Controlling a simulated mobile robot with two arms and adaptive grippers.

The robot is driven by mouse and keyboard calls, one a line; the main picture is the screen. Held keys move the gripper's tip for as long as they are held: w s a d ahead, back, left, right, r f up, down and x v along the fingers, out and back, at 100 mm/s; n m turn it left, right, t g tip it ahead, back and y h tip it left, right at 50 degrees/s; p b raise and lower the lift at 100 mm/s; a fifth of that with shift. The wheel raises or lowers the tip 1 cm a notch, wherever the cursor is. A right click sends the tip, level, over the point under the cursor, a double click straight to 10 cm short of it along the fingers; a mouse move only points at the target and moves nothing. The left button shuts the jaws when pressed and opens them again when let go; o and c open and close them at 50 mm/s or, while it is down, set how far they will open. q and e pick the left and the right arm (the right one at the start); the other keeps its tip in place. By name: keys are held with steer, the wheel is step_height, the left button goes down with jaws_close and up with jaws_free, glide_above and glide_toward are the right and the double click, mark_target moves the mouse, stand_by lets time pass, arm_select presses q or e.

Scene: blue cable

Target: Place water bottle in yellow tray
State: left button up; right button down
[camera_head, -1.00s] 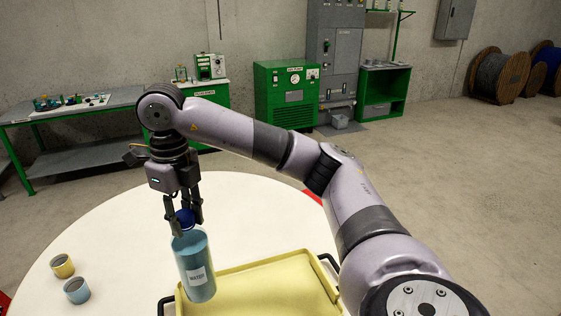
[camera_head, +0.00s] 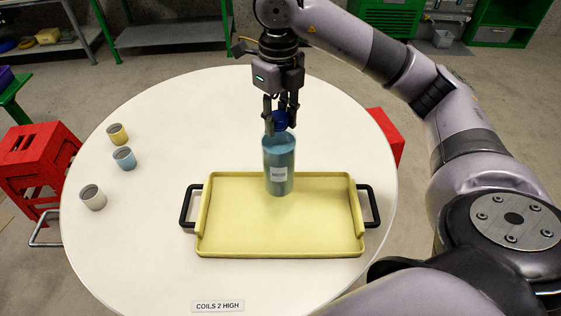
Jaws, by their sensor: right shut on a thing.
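The water bottle (camera_head: 279,163) is light blue and see-through, with a dark blue cap and a white label. My right gripper (camera_head: 281,115) is shut on it at the cap and holds it upright. The yellow tray (camera_head: 235,238) lies on the round white table, with a black handle at each side. The bottle's lower part shows over the tray's back half, near its middle. I cannot tell whether its base touches the tray. My left gripper is not in view.
A yellow cup (camera_head: 118,135), a blue cup (camera_head: 124,158) and a grey cup (camera_head: 93,197) stand at the left of the white table (camera_head: 150,235). A label reading "COILS 2 HIGH" (camera_head: 217,306) is at the front. Red stools (camera_head: 38,165) flank the table.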

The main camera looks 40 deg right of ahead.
mark_target(280, 163)
step_height(280, 163, down, 9)
steer(key=shift+d+f+p, duration=0.1)
steer(key=shift+d+p, duration=0.05)
steer(key=shift+p, duration=0.2)
step_height(280, 163, down, 4)
steer(key=shift+f+p, duration=0.15)
steer(key=shift+p, duration=0.25)
steer(key=shift+f, duration=0.25)
steer(key=shift+f, duration=0.15)
steer(key=c, duration=1.2)
jaws_free()
